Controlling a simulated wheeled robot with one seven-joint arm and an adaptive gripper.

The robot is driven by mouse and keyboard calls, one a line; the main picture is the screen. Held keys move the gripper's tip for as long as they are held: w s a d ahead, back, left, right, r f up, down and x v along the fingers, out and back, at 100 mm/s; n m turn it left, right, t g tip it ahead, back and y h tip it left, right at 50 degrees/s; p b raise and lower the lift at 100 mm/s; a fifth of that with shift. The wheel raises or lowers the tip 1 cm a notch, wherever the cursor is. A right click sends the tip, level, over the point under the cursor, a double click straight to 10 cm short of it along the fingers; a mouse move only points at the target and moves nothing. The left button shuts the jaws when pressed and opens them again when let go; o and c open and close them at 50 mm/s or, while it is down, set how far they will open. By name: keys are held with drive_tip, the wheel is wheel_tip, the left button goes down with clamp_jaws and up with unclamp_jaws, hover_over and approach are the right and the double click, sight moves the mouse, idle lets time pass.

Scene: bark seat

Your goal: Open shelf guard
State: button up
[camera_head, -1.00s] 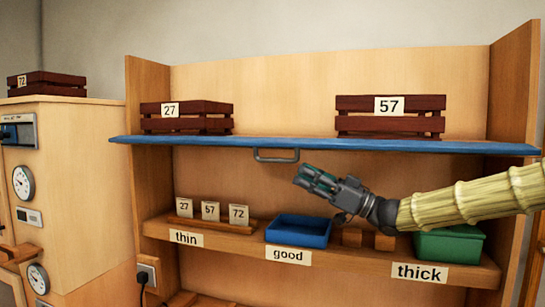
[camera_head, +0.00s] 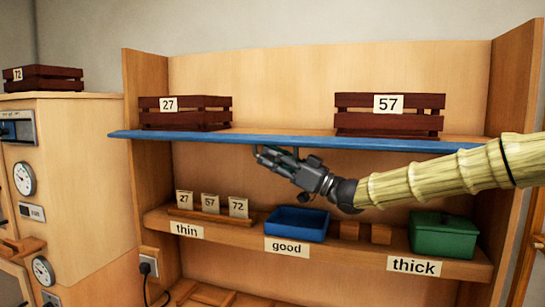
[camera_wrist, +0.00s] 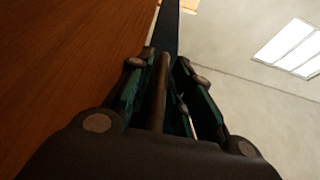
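The shelf guard (camera_head: 200,137) is a long blue bar along the front edge of the upper shelf, and it lies level. A grey handle hangs under its middle and is mostly hidden by my gripper (camera_head: 265,155) in the head view. In the wrist view a dark rod, which looks like the handle (camera_wrist: 159,95), runs between the two fingers of my gripper (camera_wrist: 167,62). The fingers stand apart with a gap on the right side of the rod. The guard (camera_wrist: 171,25) appears as a dark blue strip beyond the fingertips.
Crates marked 27 (camera_head: 205,113) and 57 (camera_head: 425,118) stand on the upper shelf behind the guard. The lower shelf holds number cards (camera_head: 210,204), a blue tray (camera_head: 298,235), small wooden blocks (camera_head: 349,230) and a green box (camera_head: 443,240). A cabinet with gauges (camera_head: 70,160) stands left.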

clamp_jaws()
drive_tip(key=shift+s+a+r+m+t+h, duration=0.15)
drive_tip(key=shift+m+t, duration=0.1)
drive_tip(key=shift+m, duration=0.3)
drive_tip(key=shift+s+d+r+m+t+h, duration=0.1)
drive_tip(key=shift+m+t, duration=0.1)
drive_tip(key=shift+m, duration=0.4)
drive_tip(key=shift+s+a+r+m+t+h, duration=0.15)
drive_tip(key=shift+m+t, duration=0.1)
drive_tip(key=shift+m, duration=0.3)
drive_tip(key=shift+d, duration=0.1)
unclamp_jaws()
drive_tip(key=shift+f, duration=0.1)
drive_tip(key=v, duration=1.2)
